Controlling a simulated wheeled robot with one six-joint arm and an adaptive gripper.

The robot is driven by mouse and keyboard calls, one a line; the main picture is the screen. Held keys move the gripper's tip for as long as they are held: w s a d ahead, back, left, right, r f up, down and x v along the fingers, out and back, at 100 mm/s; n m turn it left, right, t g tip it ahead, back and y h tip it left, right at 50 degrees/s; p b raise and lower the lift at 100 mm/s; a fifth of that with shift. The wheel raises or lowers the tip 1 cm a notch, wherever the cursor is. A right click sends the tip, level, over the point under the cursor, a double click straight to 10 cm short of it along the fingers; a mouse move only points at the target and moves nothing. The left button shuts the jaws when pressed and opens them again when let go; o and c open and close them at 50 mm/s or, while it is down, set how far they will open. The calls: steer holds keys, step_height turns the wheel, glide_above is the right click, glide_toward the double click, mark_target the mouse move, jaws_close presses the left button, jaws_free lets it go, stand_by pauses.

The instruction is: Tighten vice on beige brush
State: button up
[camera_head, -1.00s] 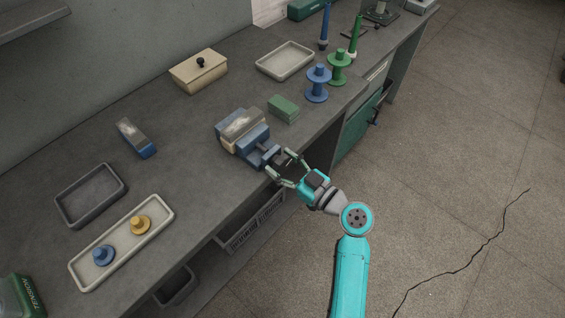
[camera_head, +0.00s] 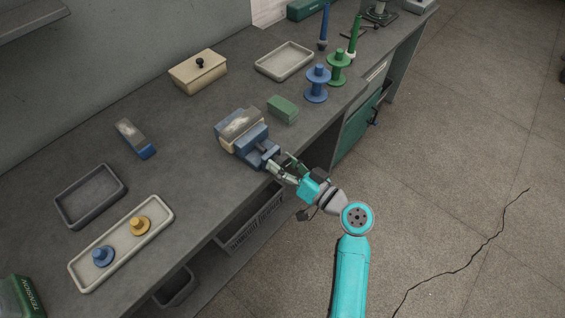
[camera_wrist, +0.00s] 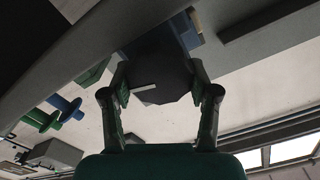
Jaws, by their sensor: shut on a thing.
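The blue vice (camera_head: 254,144) stands at the front edge of the bench. The beige brush (camera_head: 229,145), with a grey speckled top, sits between its jaws; any small gap there is too fine to tell. My gripper (camera_head: 279,165) is at the vice's front end, over the bench edge. In the wrist view my gripper (camera_wrist: 160,92) has its two fingers on either side of the dark, many-sided vice handle (camera_wrist: 158,78), shut on it. The handle is mostly hidden by the fingers in the head view.
A green block (camera_head: 283,109) lies just behind the vice. A blue-based brush (camera_head: 135,138) lies to the left. Blue spool (camera_head: 317,84) and green spool (camera_head: 338,69) stand at right. A lidded beige box (camera_head: 199,72) is at the back. Open floor lies in front.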

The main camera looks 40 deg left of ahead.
steer(key=shift+m, duration=0.7)
steer(key=o, duration=1.2)
steer(key=shift+c, duration=0.2)
steer(key=d, duration=1.2)
steer(key=shift+s, duration=0.4)
